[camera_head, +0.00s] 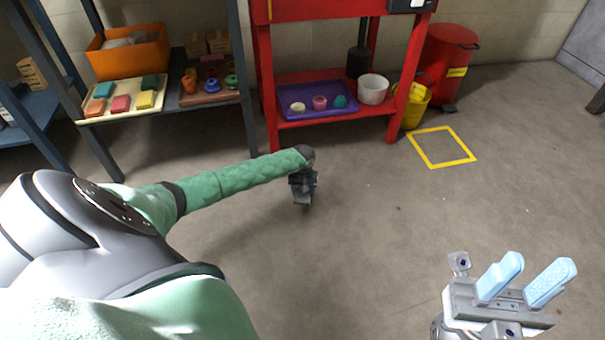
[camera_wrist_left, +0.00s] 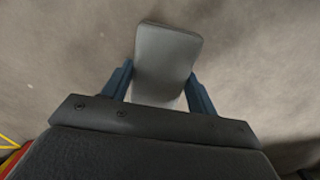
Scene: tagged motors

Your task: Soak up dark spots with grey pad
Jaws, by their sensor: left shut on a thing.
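My left gripper (camera_head: 304,184) is low over the concrete floor, in front of the red workbench. In the left wrist view its two blue fingers are shut on the grey pad (camera_wrist_left: 167,58), a smooth block with rounded corners. In the head view the pad (camera_head: 302,198) is small, at the gripper's lower end; I cannot tell whether it touches the floor. A small dark spot (camera_head: 398,208) shows on the floor to the right of the left gripper. My right gripper (camera_head: 536,270) is at the lower right, its light blue fingers apart and empty.
A red workbench (camera_head: 330,126) holds a purple tray (camera_head: 325,113) and a white tub (camera_head: 373,89). A yellow bucket (camera_head: 414,108) and red bin (camera_head: 447,62) stand right of it. A yellow square (camera_head: 441,147) marks the floor. A grey shelf holds coloured sponges on a tray (camera_head: 124,105).

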